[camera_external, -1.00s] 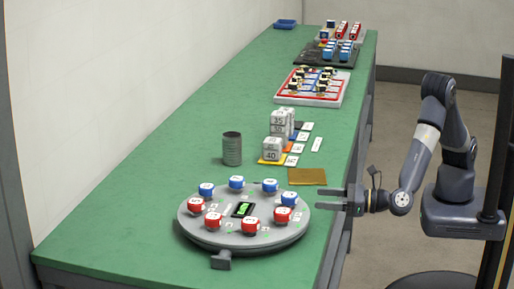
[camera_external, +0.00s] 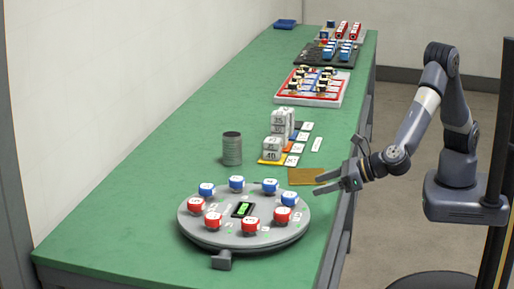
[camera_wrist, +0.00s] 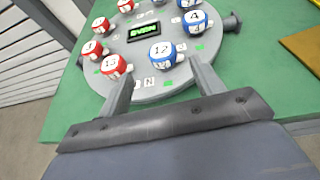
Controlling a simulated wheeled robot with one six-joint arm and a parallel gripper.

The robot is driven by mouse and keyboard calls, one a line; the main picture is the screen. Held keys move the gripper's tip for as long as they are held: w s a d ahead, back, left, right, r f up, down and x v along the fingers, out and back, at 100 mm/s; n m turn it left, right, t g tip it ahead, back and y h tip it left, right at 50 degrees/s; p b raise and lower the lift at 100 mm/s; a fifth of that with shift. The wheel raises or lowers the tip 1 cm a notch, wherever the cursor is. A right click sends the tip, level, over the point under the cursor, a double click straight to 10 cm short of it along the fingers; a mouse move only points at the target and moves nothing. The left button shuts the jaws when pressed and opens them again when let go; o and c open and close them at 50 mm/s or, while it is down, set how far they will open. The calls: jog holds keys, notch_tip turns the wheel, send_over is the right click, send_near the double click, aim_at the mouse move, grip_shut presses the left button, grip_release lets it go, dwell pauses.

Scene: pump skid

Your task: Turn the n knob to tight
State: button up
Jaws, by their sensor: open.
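The round grey plate (camera_external: 205,235) lies at the near end of the bench and carries a ring of red and blue knobs. In the wrist view, the blue knob marked 12 (camera_wrist: 162,53) and the red knob marked 13 (camera_wrist: 114,66) are closest to me. A small white label with the letter N (camera_wrist: 149,82) is on the plate near the blue 12 knob; I cannot tell surely which knob it names. My gripper (camera_external: 317,185) is open and empty, to the right of the plate and above the bench edge. Its fingers touch no knob.
A green display (camera_external: 243,209) at the plate's centre reads EVEN in the wrist view. A brown square (camera_external: 307,176) lies close by my gripper. White weights (camera_external: 272,150) and a grey can (camera_external: 232,148) stand behind the plate. The bench left of the plate is clear.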

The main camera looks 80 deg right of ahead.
aim_at(289, 195)
jog(key=p+x, duration=0.1)
jog(key=x, duration=0.9)
jog(key=shift+w+f, duration=0.1)
jog(key=shift+f, duration=0.05)
jog(key=shift+c, duration=0.2)
jog(key=c, duration=0.9)
